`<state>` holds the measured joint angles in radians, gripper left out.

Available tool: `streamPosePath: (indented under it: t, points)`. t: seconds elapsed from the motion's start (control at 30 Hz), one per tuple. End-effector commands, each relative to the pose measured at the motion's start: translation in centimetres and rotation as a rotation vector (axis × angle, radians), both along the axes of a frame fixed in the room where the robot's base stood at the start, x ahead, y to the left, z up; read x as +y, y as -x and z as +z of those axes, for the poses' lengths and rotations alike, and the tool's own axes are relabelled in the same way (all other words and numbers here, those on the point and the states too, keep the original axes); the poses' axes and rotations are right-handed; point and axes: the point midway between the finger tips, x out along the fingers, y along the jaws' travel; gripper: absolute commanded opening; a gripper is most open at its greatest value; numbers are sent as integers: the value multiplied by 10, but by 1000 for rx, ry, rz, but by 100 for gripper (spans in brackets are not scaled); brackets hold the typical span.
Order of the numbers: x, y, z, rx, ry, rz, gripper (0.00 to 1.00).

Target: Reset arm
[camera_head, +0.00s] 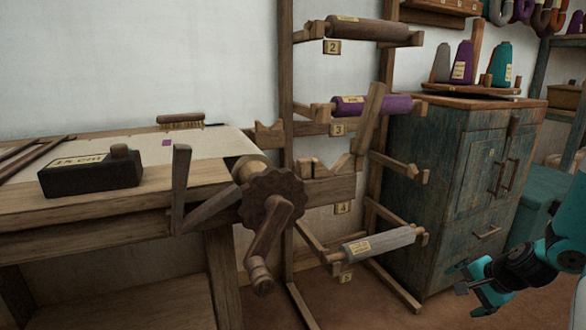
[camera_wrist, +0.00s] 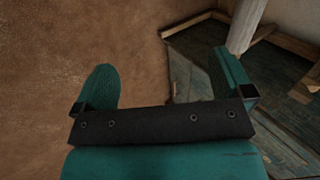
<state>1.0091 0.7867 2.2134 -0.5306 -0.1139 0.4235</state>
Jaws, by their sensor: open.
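My gripper (camera_head: 466,278) is at the lower right of the head view, in front of the blue-green cabinet (camera_head: 450,170). Its teal fingers are apart, with nothing between them. In the wrist view the two fingers of my gripper (camera_wrist: 165,85) stand wide apart over the brown floor (camera_wrist: 140,40). The gripper touches nothing that I can see.
A rack at the centre holds a brown roll (camera_head: 368,29), a purple roll (camera_head: 372,105) and a grey roll (camera_head: 378,242). The loom has a wooden crank wheel (camera_head: 272,198) and a black labelled block (camera_head: 92,176). Cones (camera_head: 502,64) stand on the cabinet.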

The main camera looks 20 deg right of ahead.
Motion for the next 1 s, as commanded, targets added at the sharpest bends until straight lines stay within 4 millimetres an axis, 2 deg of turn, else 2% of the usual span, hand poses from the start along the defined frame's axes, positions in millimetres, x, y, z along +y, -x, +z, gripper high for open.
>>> streamPosePath:
  t: [0.17,0.37,0.57,0.67,0.73,0.8,0.9,1.0]
  points:
    - [24,-14,18,2,17,101,98]
    - [67,-34,47,3,45,276,98]
    - [138,-48,89,2,93,546,98]
    - [192,-47,118,-2,130,744,98]
    - [238,-37,142,-8,165,922,98]
    - [284,-17,165,-13,201,1110,98]
    - [333,18,190,-24,252,1344,98]
    - [365,53,207,-36,294,1531,98]
